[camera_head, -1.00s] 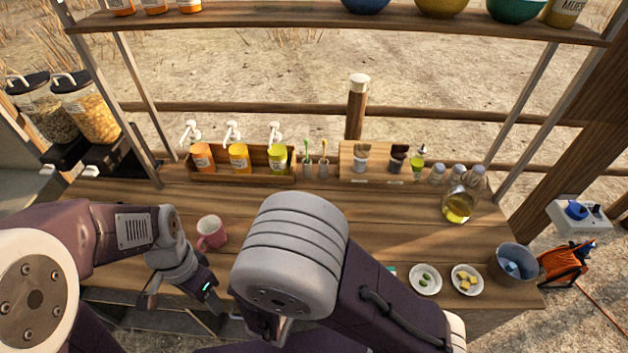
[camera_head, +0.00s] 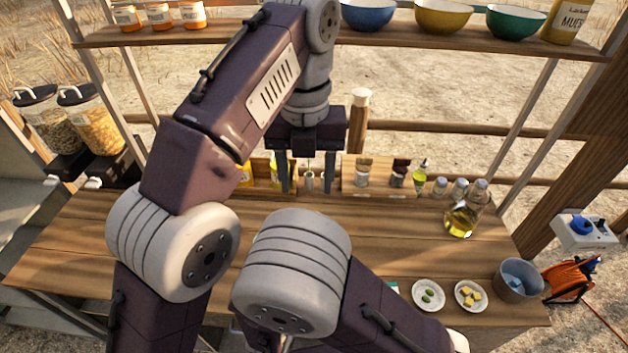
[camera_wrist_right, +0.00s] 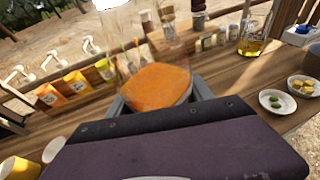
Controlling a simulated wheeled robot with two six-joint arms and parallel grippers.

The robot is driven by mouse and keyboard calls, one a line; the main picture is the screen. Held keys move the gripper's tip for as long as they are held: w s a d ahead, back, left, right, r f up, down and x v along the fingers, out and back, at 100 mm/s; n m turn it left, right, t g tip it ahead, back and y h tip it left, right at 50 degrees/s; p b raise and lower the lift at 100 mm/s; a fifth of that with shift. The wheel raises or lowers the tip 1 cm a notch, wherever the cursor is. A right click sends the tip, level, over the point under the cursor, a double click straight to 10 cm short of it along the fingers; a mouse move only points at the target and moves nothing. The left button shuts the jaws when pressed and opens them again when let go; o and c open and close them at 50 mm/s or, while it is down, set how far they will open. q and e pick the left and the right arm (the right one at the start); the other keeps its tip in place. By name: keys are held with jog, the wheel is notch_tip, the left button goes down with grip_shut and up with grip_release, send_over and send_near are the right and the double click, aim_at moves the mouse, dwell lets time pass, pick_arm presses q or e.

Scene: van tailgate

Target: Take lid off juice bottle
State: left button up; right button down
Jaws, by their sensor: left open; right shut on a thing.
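A clear juice bottle (camera_wrist_right: 155,84) with orange juice shows in the right wrist view, tilted in that picture. A white piece (camera_wrist_right: 106,5) at its upper end, cut by the frame edge, looks like the lid. My right gripper (camera_wrist_right: 160,98) is shut on the bottle, with a grey finger on each side. In the head view my own arm hides the right gripper and the bottle. My left gripper (camera_head: 307,180) is open and empty, fingers pointing down, in front of the row of small jars at the table's back. It is apart from the bottle.
The wooden counter (camera_head: 400,240) is bare in the middle. An oil jug (camera_head: 461,219) stands at the back right. Two small plates (camera_head: 428,294) and a grey bucket (camera_head: 517,280) are front right. A shelf (camera_head: 400,38) with bowls runs above the back edge.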

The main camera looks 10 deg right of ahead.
pick_arm(q)
jog(key=shift+s+d+f, duration=0.15)
jog(key=shift+s+d, duration=0.35)
jog(key=shift+d, duration=0.1)
jog(key=shift+a+f, duration=0.15)
jog(key=shift+f, duration=0.1)
notch_tip(320, 180, down, 8)
jog(key=shift+w+r, duration=0.1)
jog(key=shift+r, duration=0.15)
